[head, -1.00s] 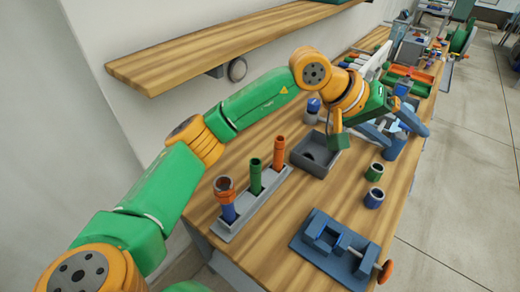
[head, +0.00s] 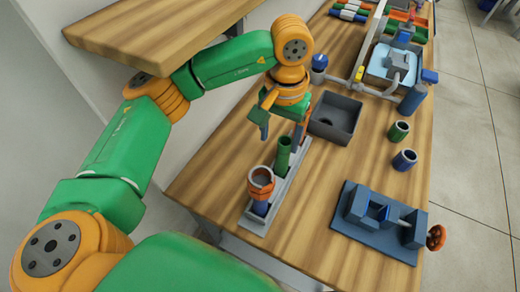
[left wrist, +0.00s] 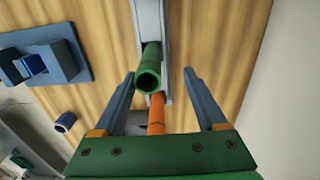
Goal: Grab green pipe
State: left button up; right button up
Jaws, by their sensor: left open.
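The green pipe (head: 283,154) stands upright in the middle of a narrow grey rack (head: 254,221), between an orange-topped blue pipe (head: 261,184) and an orange pipe. In the left wrist view the green pipe (left wrist: 149,72) shows its open end, near the line between my fingertips. The orange pipe (left wrist: 156,116) shows behind it, closer to the palm in that picture. My left gripper (head: 283,131) is open and empty, just behind the green pipe in the head view; its spread fingers (left wrist: 158,73) show in the wrist view. The arm partly hides the orange pipe in the head view.
A grey open box (head: 333,118) stands right beside the rack. A short green cylinder (head: 398,131) and a short blue one (head: 404,160) stand further right. A blue vise (head: 380,222) sits at the front right. A wooden shelf (head: 150,35) overhangs at the upper left.

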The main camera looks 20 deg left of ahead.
aim_at(283, 159)
pick_arm(q)
jog(key=shift+s+f, duration=0.15)
jog(key=f+p, duration=0.1)
jog(key=d+f+p, duration=0.1)
jog(key=f+p, duration=0.1)
jog(key=shift+s+d+f, duration=0.1)
jog(key=shift+d+f, duration=0.05)
jog(key=shift+d, duration=0.25)
notch_tip(283, 159, down, 3)
jog(key=shift+p, duration=0.35)
jog(key=shift+a+f, duration=0.2)
jog(key=shift+d, duration=0.1)
jog(key=c, duration=0.9)
grip_shut()
